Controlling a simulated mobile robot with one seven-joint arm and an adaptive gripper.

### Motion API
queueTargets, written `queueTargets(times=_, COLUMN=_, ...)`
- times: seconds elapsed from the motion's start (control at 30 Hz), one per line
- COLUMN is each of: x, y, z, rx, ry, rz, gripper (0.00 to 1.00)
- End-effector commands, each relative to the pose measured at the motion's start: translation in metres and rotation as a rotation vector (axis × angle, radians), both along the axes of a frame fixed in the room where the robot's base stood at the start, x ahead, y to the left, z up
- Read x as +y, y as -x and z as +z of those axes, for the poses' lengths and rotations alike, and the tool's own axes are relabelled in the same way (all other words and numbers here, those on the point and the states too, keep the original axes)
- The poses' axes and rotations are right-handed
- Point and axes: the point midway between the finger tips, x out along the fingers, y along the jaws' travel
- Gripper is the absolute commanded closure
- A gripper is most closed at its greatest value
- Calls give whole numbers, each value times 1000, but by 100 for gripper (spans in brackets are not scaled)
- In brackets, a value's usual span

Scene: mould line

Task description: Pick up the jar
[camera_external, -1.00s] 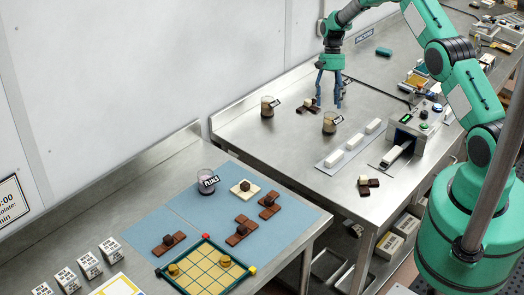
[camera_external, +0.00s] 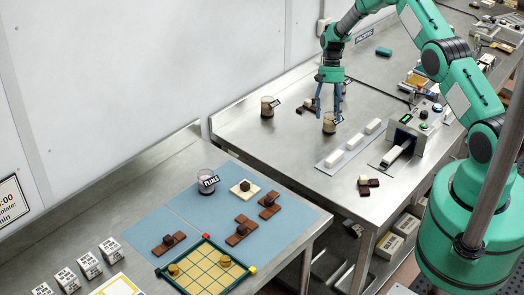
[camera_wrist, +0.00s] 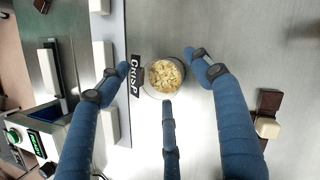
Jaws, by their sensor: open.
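A clear jar (camera_wrist: 163,77) with pale crumbly contents and a black "CRISP" tag (camera_wrist: 135,76) stands upright on the steel table. In the wrist view it lies between the spread blue fingers of my gripper (camera_wrist: 163,85). In the external view my gripper (camera_external: 329,105) is low over the same jar (camera_external: 329,127), its fingers at about the jar's top. My gripper is open and holds nothing; I cannot tell whether a finger touches the jar. A second tagged jar (camera_external: 267,107) stands to the left, and a jar tagged "PLURLS" or similar (camera_external: 207,184) is on the blue mat.
White blocks lie on a grey strip (camera_external: 326,163) close in front of the jar. A machine with a green button (camera_external: 423,125) is to the right. Brown pieces (camera_external: 305,108) lie behind the jar. Bare table (camera_external: 285,140) is open to the left.

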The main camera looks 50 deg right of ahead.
Motion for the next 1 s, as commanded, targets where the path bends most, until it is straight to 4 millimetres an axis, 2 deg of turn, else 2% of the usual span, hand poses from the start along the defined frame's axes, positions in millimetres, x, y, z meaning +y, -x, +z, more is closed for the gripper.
queueTargets(times=0.13, x=0, y=0, z=0, rx=0, ry=0, rz=0, gripper=35)
queueTargets(times=0.43, x=0, y=0, z=-1, rx=1, ry=-1, rz=0, gripper=95)
queueTargets(times=0.8, x=1, y=1, z=-1, rx=2, ry=-1, rz=0, gripper=95)
queueTargets(times=1.0, x=1, y=1, z=7, rx=2, ry=-1, rz=0, gripper=95)
